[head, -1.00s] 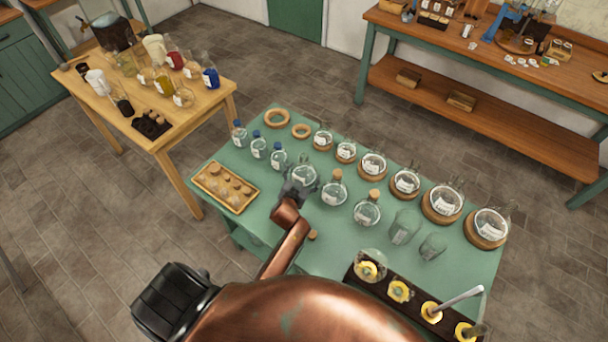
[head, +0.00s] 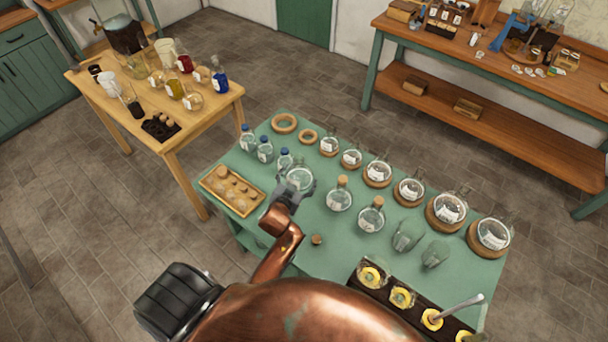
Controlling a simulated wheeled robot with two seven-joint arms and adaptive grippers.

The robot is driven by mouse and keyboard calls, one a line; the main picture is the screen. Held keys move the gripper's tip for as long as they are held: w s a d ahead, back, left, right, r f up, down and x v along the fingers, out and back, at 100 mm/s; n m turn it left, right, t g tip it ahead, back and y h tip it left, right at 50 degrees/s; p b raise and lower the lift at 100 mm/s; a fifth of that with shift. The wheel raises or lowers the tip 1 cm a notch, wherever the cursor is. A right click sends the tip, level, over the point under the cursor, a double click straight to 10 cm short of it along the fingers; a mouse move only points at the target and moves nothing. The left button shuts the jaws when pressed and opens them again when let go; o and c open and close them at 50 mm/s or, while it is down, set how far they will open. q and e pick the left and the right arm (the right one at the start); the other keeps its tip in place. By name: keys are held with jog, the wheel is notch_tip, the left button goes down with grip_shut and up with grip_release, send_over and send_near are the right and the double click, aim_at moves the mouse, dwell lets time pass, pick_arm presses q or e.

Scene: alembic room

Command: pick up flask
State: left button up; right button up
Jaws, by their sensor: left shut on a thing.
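My left gripper (head: 292,192) is shut on a clear round glass flask (head: 300,178) over the green table (head: 300,230). The gripper's dark fingers cover part of the flask's lower side. I cannot tell whether its base touches the tabletop. Two similar round flasks with cork stoppers stand to its right, one nearer (head: 340,200) and one farther along (head: 371,217). Several more round flasks, such as this one (head: 377,173), sit on cork rings along the back. My right gripper is out of view.
Blue-capped bottles (head: 285,160) stand close to the left of the held flask. A wooden tray (head: 208,184) lies at the left, a loose cork (head: 317,239) at the front. Two empty glasses (head: 406,237) and a dark rack (head: 412,296) occupy the right.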

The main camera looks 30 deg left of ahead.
aim_at(289, 180)
pick_arm(q)
jog(key=shift+s+a+r, duration=0.1)
jog(key=shift+s+r, duration=0.45)
jog(key=shift+s, duration=0.65)
jog(key=shift+s+a+r, duration=0.1)
jog(key=shift+s+r, duration=0.45)
jog(key=shift+s, duration=0.65)
jog(key=shift+s+a+r, duration=0.1)
jog(key=shift+s+r, duration=0.45)
jog(key=shift+s, duration=0.65)
